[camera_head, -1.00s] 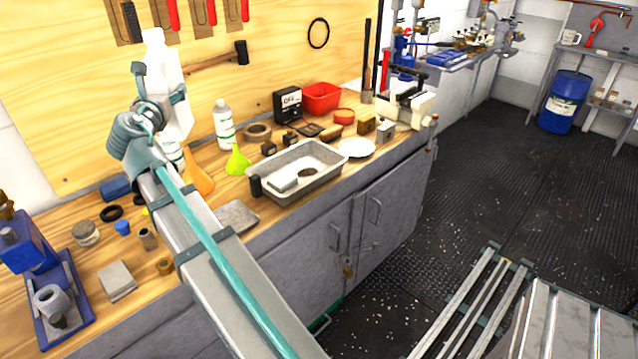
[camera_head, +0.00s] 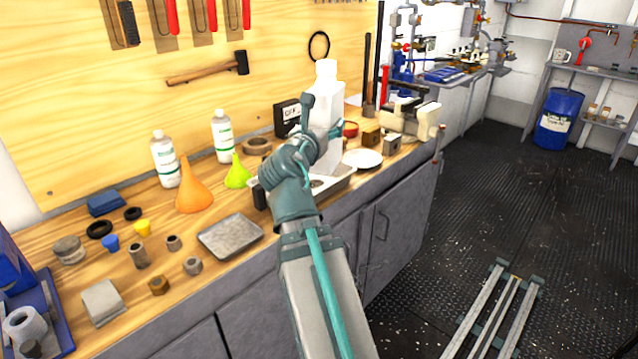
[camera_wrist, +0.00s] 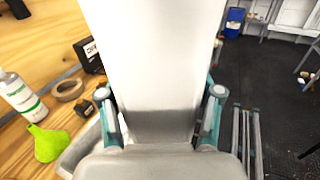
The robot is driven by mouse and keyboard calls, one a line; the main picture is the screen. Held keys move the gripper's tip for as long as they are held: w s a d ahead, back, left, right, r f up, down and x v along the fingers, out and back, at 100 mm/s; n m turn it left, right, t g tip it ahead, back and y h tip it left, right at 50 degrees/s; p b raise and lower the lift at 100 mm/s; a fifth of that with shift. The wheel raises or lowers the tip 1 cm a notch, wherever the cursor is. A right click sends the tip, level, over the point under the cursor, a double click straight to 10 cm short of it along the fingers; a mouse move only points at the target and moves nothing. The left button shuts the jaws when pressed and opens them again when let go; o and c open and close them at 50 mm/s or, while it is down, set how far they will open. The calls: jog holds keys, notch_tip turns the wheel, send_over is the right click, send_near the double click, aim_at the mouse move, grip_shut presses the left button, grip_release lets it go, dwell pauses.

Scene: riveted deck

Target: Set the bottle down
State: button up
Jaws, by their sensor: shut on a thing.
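The bottle (camera_head: 326,88) is tall, white and squarish with a white cap. It stands upright in my gripper (camera_head: 321,120), in front of the grey tray in the head view. In the wrist view the bottle (camera_wrist: 155,60) fills the middle, with a finger of my gripper (camera_wrist: 160,112) on each side. My gripper is shut on it.
The wooden bench (camera_head: 215,275) carries a grey tray (camera_head: 345,183), a white plate (camera_head: 362,159), an orange funnel (camera_head: 194,190), a green funnel (camera_head: 238,172), two green-labelled bottles (camera_head: 164,160) and a flat metal pan (camera_head: 230,237). A vise (camera_head: 405,118) stands at the right end.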

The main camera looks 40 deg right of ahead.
jog(key=shift+w+d+p, duration=0.35)
jog(key=shift+p, duration=0.35)
jog(key=w+d+p, duration=0.1)
jog(key=p, duration=0.2)
jog(key=w+d+f+p, duration=0.1)
jog(key=w+p, duration=0.1)
jog(key=p, duration=0.2)
jog(key=w+d+f+p, duration=0.1)
jog(key=w+p, duration=0.1)
jog(key=p, duration=0.2)
jog(key=shift+f, duration=0.15)
jog(key=w+d+f, duration=0.2)
jog(key=w+f, duration=0.1)
jog(key=f, duration=0.2)
jog(key=w+d+f+b, duration=0.1)
jog(key=w+f, duration=0.2)
jog(key=f, duration=0.2)
jog(key=shift+d+f+b, duration=0.3)
jog(key=shift+d, duration=0.05)
jog(key=shift+f, duration=0.2)
jog(key=o, duration=1.8)
jog(key=shift+c, duration=0.2)
